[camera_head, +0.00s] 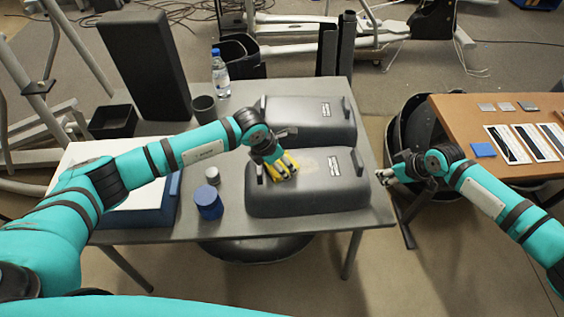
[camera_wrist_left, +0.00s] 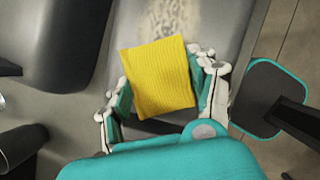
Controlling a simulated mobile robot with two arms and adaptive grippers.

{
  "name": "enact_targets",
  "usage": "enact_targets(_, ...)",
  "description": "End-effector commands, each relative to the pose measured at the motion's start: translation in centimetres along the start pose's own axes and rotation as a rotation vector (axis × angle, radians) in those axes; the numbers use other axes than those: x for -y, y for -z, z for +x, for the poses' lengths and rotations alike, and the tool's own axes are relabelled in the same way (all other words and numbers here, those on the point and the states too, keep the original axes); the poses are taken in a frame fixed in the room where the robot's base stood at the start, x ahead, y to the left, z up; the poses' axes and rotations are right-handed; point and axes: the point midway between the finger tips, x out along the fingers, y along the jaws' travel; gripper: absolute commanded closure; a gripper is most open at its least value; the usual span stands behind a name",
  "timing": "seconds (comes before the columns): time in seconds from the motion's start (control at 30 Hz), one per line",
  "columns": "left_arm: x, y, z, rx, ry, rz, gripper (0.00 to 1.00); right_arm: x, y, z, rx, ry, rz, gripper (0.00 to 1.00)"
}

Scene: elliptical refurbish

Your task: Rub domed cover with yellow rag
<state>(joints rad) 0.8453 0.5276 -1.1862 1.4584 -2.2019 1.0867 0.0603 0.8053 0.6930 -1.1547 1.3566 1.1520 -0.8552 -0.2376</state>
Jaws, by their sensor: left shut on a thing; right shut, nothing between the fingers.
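The near domed cover (camera_head: 315,197) is a dark grey molded shell on the grey table, with a pale smudged patch on its top. My left gripper (camera_head: 282,168) is shut on the yellow rag (camera_head: 277,171), at the left part of this cover's top. In the left wrist view the rag (camera_wrist_left: 158,77) is spread between the fingers of the gripper (camera_wrist_left: 160,90), and the pale patch lies just beyond it. Whether the rag touches the cover is hard to tell. My right gripper (camera_head: 385,177) is shut and empty, off the table's right edge.
A second grey cover (camera_head: 305,122) stands behind the near one. A blue jar (camera_head: 209,203), a small grey-white jar (camera_head: 212,175), a dark cup (camera_head: 204,108) and a water bottle (camera_head: 221,75) stand on the left half. A wooden table (camera_head: 460,115) is at right.

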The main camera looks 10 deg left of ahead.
Motion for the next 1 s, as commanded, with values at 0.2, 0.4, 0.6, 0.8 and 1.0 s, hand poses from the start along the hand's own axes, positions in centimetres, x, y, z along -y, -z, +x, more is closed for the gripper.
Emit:
enact_targets(0.2, 1.0, -1.7, 0.6, 0.004, 0.002, 0.001, 0.66, 0.0, 0.0, 0.0, 0.000, 0.000, 0.000, 1.00)
enact_targets(0.4, 1.5, -2.6, 1.1, 0.003, 0.000, 0.001, 0.66, 0.0, 0.0, 0.0, 0.000, 0.000, 0.000, 1.00)
enact_targets(0.6, 2.1, -3.3, 1.4, 0.005, 0.002, 0.002, 0.66, 0.0, 0.0, 0.0, 0.000, 0.000, 0.000, 1.00)
enact_targets(0.8, 2.9, -4.7, 2.1, 0.004, 0.002, 0.002, 0.66, 0.0, 0.0, 0.0, 0.000, 0.000, 0.000, 1.00)
enact_targets(1.0, 3.3, -5.3, 2.5, 0.003, 0.001, 0.001, 0.66, 0.0, 0.0, 0.0, 0.000, 0.000, 0.000, 1.00)
